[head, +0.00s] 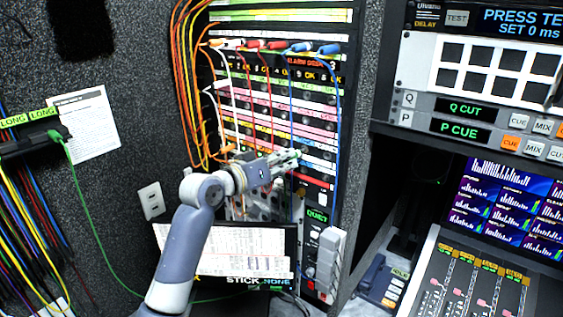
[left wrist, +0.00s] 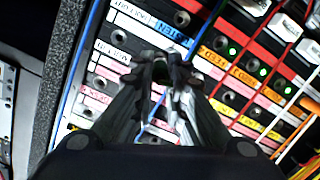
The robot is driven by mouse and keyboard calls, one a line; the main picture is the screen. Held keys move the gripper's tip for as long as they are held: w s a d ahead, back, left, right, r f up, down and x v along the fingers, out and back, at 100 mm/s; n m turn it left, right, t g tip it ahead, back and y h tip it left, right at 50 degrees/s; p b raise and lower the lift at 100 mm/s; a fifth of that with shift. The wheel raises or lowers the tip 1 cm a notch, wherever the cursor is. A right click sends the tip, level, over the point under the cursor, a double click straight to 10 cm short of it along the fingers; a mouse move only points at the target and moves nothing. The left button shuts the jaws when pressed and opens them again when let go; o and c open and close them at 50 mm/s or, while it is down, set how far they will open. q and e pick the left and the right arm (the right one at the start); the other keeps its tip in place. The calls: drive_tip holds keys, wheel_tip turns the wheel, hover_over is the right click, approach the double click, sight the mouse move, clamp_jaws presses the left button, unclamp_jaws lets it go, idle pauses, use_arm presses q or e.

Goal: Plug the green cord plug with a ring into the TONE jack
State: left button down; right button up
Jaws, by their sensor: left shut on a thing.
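My left gripper (head: 285,157) reaches in front of the patch panel (head: 262,120). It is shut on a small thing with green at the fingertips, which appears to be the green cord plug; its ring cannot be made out. In the left wrist view the fingers (left wrist: 162,72) come together in front of the rows of labelled jacks, hiding most of the plug. I cannot tell whether its tip touches a jack. A green cord (head: 85,205) hangs from a holder at the left and runs down. I cannot read a TONE label in either view. My right gripper is not in view.
Blue, red, white and orange cords hang across the panel near my gripper, including a blue cord (head: 336,110). The cord holder (head: 30,143) is at the left. Consoles (head: 480,110) fill the right side.

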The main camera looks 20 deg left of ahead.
use_arm(q)
drive_tip(key=shift+x, duration=1.1)
drive_tip(key=c, duration=1.5)
unclamp_jaws()
drive_tip(key=shift+w+r, duration=0.15)
drive_tip(key=shift+c, duration=0.2)
drive_tip(key=v, duration=1.2)
